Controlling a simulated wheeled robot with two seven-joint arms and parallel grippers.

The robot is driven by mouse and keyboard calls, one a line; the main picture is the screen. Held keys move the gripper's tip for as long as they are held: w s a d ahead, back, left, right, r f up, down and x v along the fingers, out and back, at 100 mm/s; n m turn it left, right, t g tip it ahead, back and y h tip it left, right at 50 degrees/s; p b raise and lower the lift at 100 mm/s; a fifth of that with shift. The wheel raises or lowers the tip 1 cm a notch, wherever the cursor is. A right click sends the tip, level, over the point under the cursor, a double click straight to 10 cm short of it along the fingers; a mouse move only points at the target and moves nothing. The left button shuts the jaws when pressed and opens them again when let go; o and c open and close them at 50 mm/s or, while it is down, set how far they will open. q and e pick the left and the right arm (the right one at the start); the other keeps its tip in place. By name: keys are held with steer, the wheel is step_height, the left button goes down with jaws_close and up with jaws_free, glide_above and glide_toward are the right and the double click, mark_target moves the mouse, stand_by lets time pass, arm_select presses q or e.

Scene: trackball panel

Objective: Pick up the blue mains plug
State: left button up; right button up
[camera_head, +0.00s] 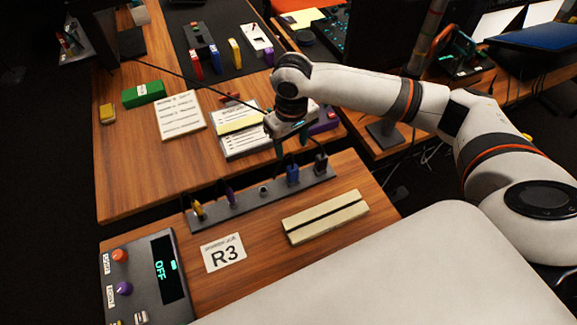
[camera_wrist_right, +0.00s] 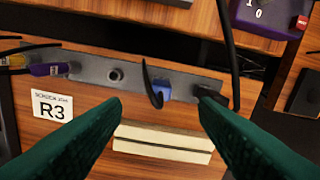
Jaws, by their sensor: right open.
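The blue mains plug (camera_head: 293,174) stands in the dark socket strip (camera_head: 262,202), toward its right end. In the right wrist view the blue plug (camera_wrist_right: 163,91) sits in the gap ahead of my fingertips, with a dark cord curving up from it. My right gripper (camera_head: 291,143) is open and empty, above and behind the strip; its green fingers (camera_wrist_right: 160,108) are spread wide in the wrist view. I cannot see contact with the plug. My left gripper is not in view.
A black plug (camera_head: 321,162) stands close right of the blue one. A purple plug (camera_head: 231,197) and a yellow plug (camera_head: 197,210) stand at the left. A cream block (camera_head: 325,214), an R3 card (camera_head: 224,254) and a control panel (camera_head: 145,280) lie in front.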

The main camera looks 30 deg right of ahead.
mark_target(293, 167)
steer(key=f, duration=0.3)
steer(key=shift+s+f, duration=0.35)
steer(key=shift+w+f, duration=0.15)
steer(key=shift+f, duration=0.45)
step_height(293, 167, down, 4)
steer(key=shift+r+p, duration=0.2)
steer(key=shift+p, duration=0.2)
steer(key=shift+f, duration=0.5)
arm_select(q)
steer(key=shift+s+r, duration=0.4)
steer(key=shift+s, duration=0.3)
arm_select(e)
steer(key=c, duration=1)
